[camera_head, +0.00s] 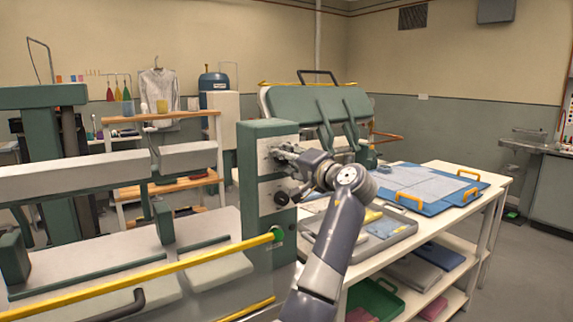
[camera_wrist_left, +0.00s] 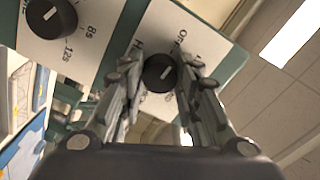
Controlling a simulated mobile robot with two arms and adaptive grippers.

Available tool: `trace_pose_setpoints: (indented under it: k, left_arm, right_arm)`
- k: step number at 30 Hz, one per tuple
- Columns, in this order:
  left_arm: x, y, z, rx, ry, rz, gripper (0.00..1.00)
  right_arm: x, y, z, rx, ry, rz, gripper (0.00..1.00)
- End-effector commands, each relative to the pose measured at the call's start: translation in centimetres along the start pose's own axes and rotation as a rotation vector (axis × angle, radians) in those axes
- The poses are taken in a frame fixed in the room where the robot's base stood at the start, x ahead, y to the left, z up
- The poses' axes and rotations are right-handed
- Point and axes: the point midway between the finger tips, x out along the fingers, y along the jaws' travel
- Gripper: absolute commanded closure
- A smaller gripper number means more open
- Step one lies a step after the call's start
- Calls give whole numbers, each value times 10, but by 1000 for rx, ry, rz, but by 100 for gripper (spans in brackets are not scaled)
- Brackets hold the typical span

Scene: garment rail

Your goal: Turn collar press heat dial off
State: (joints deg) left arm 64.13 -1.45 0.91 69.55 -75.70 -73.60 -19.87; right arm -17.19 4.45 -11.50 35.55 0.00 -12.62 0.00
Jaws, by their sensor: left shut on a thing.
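The heat dial (camera_wrist_left: 160,73) is a round black knob with a white pointer mark on a pale label plate. In the left wrist view it sits between the two fingers of my left gripper (camera_wrist_left: 160,82), which is shut on it. The label print is partly hidden by the fingers. In the head view my left gripper (camera_head: 278,153) is at the upper pale plate on the green post (camera_head: 262,131) of the collar press, and hides the dial. My right gripper is not in view.
A second black dial (camera_wrist_left: 48,18), marked 8s and 12s, is beside it and shows below my gripper in the head view (camera_head: 282,198). A yellow bar (camera_head: 150,271) runs along the press front. A white table (camera_head: 400,255) with a blue board (camera_head: 430,188) stands to the right.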

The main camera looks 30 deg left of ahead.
Motion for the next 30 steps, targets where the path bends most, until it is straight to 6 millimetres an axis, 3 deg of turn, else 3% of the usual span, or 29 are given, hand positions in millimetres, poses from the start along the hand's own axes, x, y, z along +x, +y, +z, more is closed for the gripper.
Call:
trace_pose_setpoints:
  k: [22, 23, 24, 25, 30]
  left_arm:
    - [0, 0, 0, -85, 1, 0, 94]
    - [0, 0, 0, -85, 1, 0, 63]
    - [0, 0, 0, -84, 1, 0, 54]
    - [0, 0, 0, -84, 1, 0, 49]
    - [0, 0, 0, -83, 0, 0, 49]
  right_arm:
    - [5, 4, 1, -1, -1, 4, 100]
    - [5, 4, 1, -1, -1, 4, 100]
    - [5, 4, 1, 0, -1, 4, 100]
    - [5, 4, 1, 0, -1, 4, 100]
    - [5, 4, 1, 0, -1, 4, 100]
